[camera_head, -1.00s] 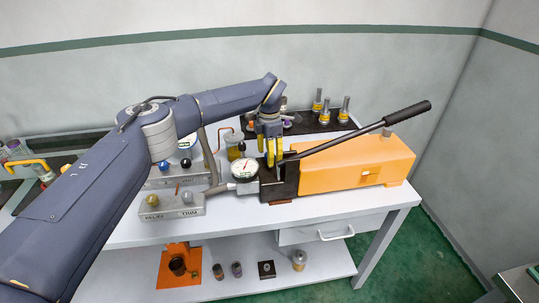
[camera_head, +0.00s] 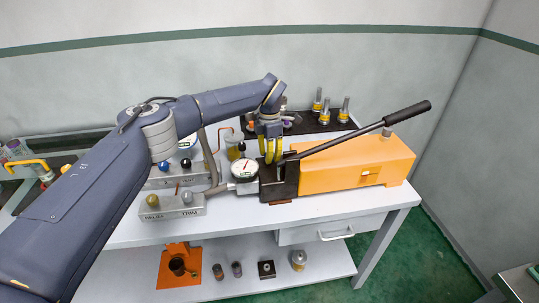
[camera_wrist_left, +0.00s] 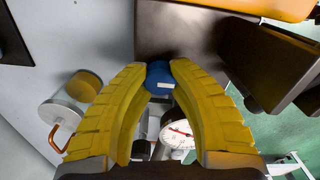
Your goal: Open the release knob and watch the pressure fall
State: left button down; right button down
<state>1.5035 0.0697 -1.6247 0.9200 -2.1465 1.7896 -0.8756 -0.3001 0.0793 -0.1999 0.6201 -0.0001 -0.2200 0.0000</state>
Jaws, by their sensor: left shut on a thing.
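The orange hand pump (camera_head: 345,162) sits on the bench with its black handle lever (camera_head: 365,130) slanting up to the right. My left gripper (camera_head: 270,158) is low over the pump's dark front block (camera_head: 290,180). In the left wrist view its yellow fingers (camera_wrist_left: 160,72) are shut on a blue knob (camera_wrist_left: 159,82), the release knob by its place on the pump. The fingers hide that knob in the head view. The round white pressure gauge (camera_head: 244,169) faces up to the left of the block. Its red needle shows, but its reading is too small to tell.
A grey valve block (camera_head: 172,208) with gold and grey knobs lies to the left, with another (camera_head: 165,180) behind it. A dark tray (camera_head: 318,122) with brass-banded fittings is behind the pump. A hose runs beside the gauge.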

pick_arm(q)
jog(key=shift+n, duration=0.3)
jog(key=n, duration=0.7)
jog(key=shift+n, duration=0.3)
jog(key=n, duration=0.3)
jog(key=shift+n, duration=2.4)
jog(key=c, duration=1)
grip_release()
